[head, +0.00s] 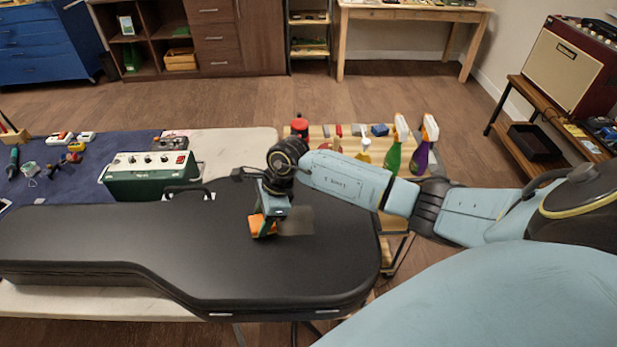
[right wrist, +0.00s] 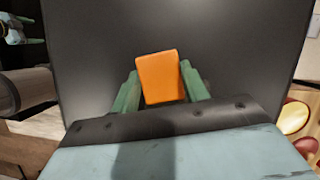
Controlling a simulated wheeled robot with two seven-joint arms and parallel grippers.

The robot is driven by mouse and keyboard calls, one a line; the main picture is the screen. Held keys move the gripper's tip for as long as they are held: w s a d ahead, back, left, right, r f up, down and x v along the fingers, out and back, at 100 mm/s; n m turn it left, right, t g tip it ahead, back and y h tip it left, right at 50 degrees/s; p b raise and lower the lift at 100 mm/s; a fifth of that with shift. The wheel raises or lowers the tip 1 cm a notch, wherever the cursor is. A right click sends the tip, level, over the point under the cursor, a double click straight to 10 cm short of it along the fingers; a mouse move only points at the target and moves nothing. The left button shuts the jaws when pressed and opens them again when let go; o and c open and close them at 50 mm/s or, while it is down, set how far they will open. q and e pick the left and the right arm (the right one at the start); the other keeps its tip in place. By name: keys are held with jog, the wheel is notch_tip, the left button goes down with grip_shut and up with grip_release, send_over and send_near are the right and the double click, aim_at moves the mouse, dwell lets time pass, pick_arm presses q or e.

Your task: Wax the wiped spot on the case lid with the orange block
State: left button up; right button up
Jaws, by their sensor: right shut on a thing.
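The black guitar case (head: 180,250) lies shut on the bench, its lid facing up. A dull, lighter rectangular patch (head: 296,221) shows on the lid. My right gripper (head: 266,218) is over the lid, just left of the patch, with its fingers pointing down. It is shut on the orange block (head: 262,228), which sits at or very near the lid; I cannot tell if they touch. In the right wrist view the orange block (right wrist: 162,77) is between the green fingers, with the dark lid (right wrist: 230,40) behind it.
A green amplifier box (head: 150,177) stands behind the case on the bench (head: 240,150). A trolley to the right rear holds a green spray bottle (head: 394,152), a purple spray bottle (head: 424,150) and a red-topped container (head: 299,127). The left part of the lid is clear.

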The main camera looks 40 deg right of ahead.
aim_at(255, 223)
jog(key=r, duration=0.2)
jog(key=r+p, duration=0.1)
jog(key=r, duration=0.1)
jog(key=shift+s+d+p, duration=0.1)
jog(key=shift+s+p, duration=0.1)
jog(key=shift+p, duration=0.1)
jog(key=shift+r+p, duration=1.25)
jog(key=shift+r, duration=0.6)
jog(key=shift+w+r, duration=0.1)
